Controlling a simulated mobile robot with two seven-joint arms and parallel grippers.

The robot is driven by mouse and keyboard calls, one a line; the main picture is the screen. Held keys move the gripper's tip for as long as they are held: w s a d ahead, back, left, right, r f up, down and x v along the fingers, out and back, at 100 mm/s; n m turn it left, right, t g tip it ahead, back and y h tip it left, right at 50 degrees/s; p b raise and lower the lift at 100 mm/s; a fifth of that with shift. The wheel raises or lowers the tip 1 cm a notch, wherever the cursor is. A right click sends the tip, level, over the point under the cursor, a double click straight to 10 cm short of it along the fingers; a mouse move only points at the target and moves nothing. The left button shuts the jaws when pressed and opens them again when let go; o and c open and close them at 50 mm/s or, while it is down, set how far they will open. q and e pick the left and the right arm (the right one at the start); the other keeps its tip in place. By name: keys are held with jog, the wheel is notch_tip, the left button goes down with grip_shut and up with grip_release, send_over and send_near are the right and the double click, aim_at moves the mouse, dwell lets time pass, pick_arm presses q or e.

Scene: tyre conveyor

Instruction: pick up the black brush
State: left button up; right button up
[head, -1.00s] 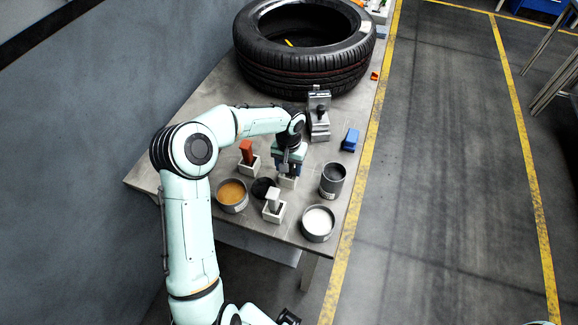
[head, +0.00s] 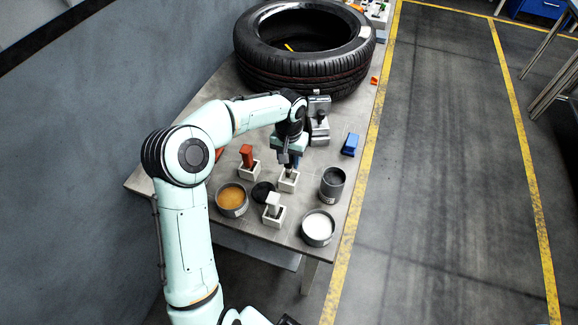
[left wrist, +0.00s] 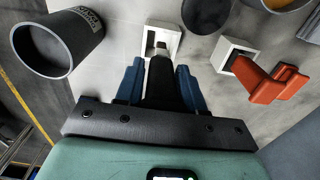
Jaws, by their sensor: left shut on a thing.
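My left gripper (head: 290,161) is above the workbench, pointing down, with its blue fingers closed around the black brush (left wrist: 160,82). In the left wrist view the gripper (left wrist: 161,84) has the brush upright between its fingers. The brush's pale lower end is at the opening of a white square holder (head: 288,182). This holder also shows in the left wrist view (left wrist: 176,41). I cannot tell whether the tip is still inside the holder or just above it. My right gripper is not in view.
Nearby stand an orange brush (head: 247,155) in a white holder, a white-handled one (head: 273,203), a dark cup (head: 332,183), and tins of amber (head: 231,197) and white (head: 318,226) contents. A blue object (head: 350,144) lies right; a tyre (head: 305,65) lies behind.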

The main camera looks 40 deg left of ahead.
pick_arm(q)
notch_tip(320, 180, up, 14)
jog(key=shift+f+p, duration=0.15)
jog(key=shift+p, duration=0.7)
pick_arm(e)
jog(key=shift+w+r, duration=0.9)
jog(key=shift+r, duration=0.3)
pick_arm(q)
jog(key=shift+o, duration=0.3)
jog(key=shift+c, duration=1)
